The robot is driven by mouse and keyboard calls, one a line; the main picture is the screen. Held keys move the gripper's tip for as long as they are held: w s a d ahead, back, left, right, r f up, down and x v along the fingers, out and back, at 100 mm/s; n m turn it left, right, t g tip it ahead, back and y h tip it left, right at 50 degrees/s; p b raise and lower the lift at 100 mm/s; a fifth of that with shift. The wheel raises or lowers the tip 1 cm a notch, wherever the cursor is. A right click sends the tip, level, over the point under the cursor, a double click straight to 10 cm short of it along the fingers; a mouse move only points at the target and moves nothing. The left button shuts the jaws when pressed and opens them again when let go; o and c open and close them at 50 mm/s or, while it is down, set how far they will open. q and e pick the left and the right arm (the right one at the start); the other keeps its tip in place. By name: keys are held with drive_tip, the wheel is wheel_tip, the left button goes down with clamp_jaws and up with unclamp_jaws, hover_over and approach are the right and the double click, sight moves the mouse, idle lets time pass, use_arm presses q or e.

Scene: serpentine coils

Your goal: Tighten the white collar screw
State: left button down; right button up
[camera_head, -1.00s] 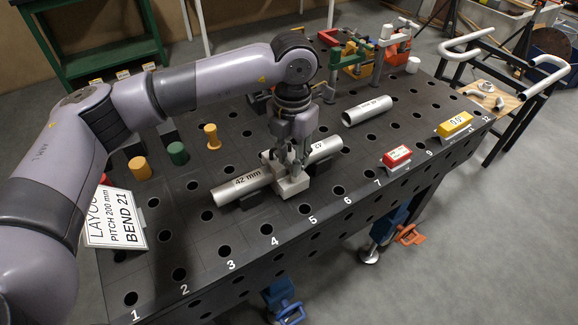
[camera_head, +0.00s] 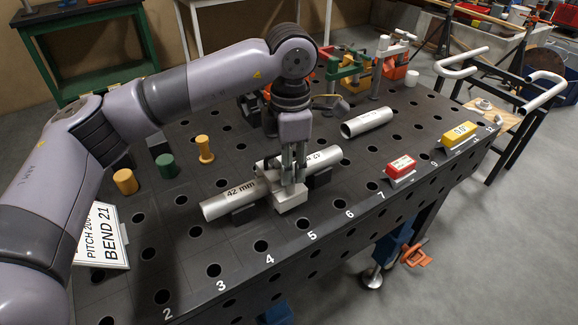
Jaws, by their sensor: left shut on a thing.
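A pale white collar block (camera_head: 291,201) sits around the middle of a silver tube marked 42 mm (camera_head: 226,202). The tube lies on dark supports near the front edge of the black table. My left gripper (camera_head: 289,180) points down from above, with its fingers shut right over the collar. The collar screw is hidden between the fingers, so its shape and how far it is turned cannot be seen. My right gripper is not in view.
The black perforated table (camera_head: 205,250) has numbered holes along its front. A shorter loose tube (camera_head: 367,123), a red block (camera_head: 401,166) and a yellow block (camera_head: 459,135) lie to the right. Yellow and green pegs (camera_head: 166,165) stand at the left, clamps (camera_head: 384,60) at the back.

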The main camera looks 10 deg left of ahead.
use_arm(q)
drive_tip(key=shift+s+d+m, duration=0.25)
drive_tip(key=shift+s+m, duration=0.05)
drive_tip(key=c, duration=1.7)
unclamp_jaws()
drive_tip(key=o, duration=0.4)
drive_tip(key=shift+s+d+r, duration=0.1)
drive_tip(key=shift+s+r, duration=0.05)
drive_tip(key=shift+s, duration=0.05)
drive_tip(key=o, duration=0.4)
drive_tip(key=shift+w, duration=0.1)
wheel_tip(320, 180, up, 12)
